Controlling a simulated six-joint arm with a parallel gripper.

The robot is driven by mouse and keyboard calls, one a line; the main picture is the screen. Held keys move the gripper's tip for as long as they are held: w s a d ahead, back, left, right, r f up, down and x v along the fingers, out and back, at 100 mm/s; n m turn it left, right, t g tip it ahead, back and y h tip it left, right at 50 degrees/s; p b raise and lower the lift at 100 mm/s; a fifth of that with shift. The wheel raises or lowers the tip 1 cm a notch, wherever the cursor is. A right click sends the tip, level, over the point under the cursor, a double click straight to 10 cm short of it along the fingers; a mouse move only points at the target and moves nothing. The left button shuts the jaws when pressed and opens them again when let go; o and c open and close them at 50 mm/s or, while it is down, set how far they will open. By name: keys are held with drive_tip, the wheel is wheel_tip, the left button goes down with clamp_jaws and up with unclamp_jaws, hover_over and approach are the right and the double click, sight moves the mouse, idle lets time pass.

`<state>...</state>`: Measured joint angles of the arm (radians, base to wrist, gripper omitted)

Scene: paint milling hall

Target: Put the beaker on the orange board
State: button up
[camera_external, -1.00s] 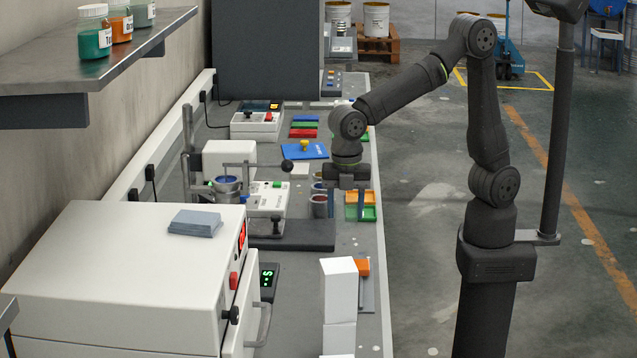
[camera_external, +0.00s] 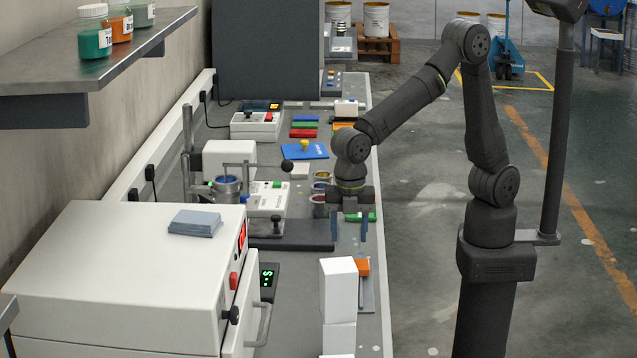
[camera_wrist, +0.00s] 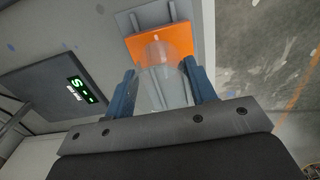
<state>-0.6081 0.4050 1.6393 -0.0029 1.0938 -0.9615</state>
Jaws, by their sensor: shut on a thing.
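A clear, see-through beaker (camera_wrist: 160,92) is between the two blue fingers of my gripper (camera_wrist: 161,84) in the wrist view, and the gripper is shut on it. In the external view my gripper (camera_external: 349,228) hangs over the bench with its fingers pointing down; the beaker is hard to make out there. The orange board (camera_external: 363,267) lies nearer the camera, partly hidden behind white boxes. In the wrist view the orange board (camera_wrist: 182,38) shows beyond the beaker, which overlaps it in the picture; the gap between them cannot be told.
White stacked boxes (camera_external: 338,290) stand beside the board. A scale with a green display (camera_external: 268,280) is to the left, also in the wrist view (camera_wrist: 80,90). A dark stand base (camera_external: 300,234) and small cups (camera_external: 319,199) are left of my gripper. The bench edge is close on the right.

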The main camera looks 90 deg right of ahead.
sight(349, 248)
drive_tip(key=shift+f, duration=2.05)
drive_tip(key=shift+f, duration=0.1)
drive_tip(key=o, duration=0.9)
drive_tip(key=shift+o, duration=0.3)
wheel_tip(349, 248, up, 12)
wheel_tip(349, 248, down, 12)
drive_tip(key=shift+f, duration=0.25)
drive_tip(key=shift+r, duration=2.15)
